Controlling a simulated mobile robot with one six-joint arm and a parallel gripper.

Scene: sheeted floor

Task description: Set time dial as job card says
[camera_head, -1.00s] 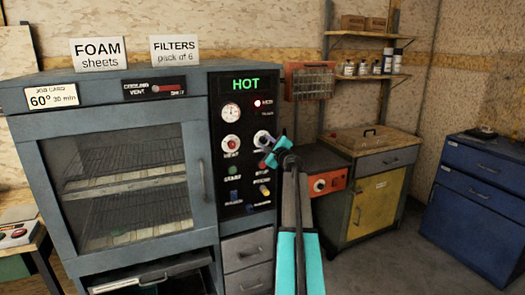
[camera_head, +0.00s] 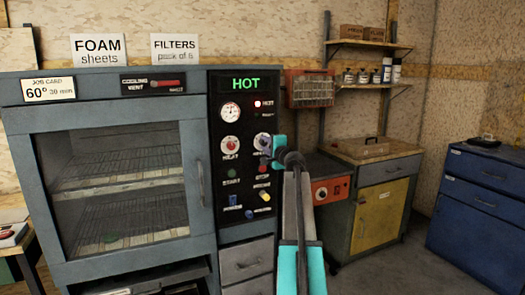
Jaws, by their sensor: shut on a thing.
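The job card (camera_head: 48,89) on the oven's top left reads 60° and 30 min. The time dial (camera_head: 261,141), white and round, sits right of the red-centred heat dial (camera_head: 230,145). My gripper (camera_head: 270,147) is at the time dial, shut on its knob. The gripper and wrist hide the dial's right side and part of its label, so I cannot read its setting.
The oven (camera_head: 60,270) has a glass door (camera_head: 118,185) with wire racks inside. Below the time dial are several small buttons and switches. An orange box (camera_head: 332,190) and a yellow-doored cabinet (camera_head: 377,212) stand to the right. Open floor lies at front right.

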